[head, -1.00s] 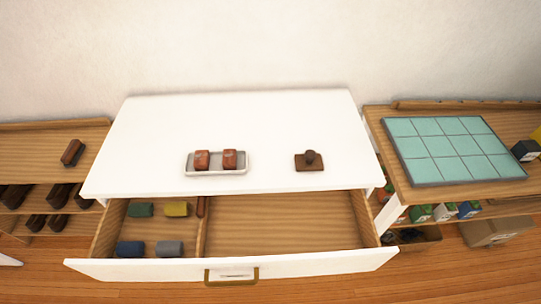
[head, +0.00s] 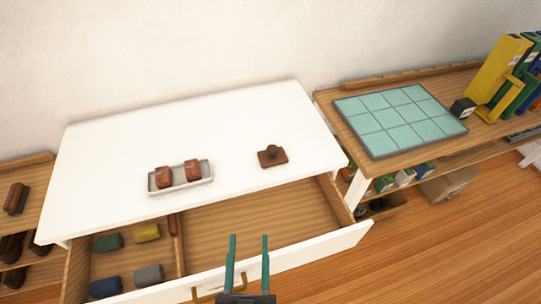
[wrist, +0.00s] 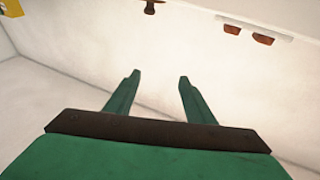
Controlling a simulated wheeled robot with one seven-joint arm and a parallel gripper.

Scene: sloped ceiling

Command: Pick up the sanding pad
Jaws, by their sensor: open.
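A flat brown pad with a dark round knob, which looks like the sanding pad (head: 272,157), lies on the white top of the drawer cabinet (head: 110,150), right of the middle. Its knobbed shape also shows at the top edge of the wrist view (wrist: 150,6). My gripper (head: 249,237) has two green fingers, spread apart with nothing between them. It is in front of and below the pad in the head view, over the open drawer's front, well apart from the pad. In the wrist view the fingers (wrist: 160,76) point toward the white cabinet.
A white tray (head: 181,188) with two red-brown blocks stands left of the pad. The open drawer (head: 260,225) holds several coloured blocks on its left; its right part is empty. A teal tiled board (head: 400,118) lies on the right shelf. The cabinet top is clear behind.

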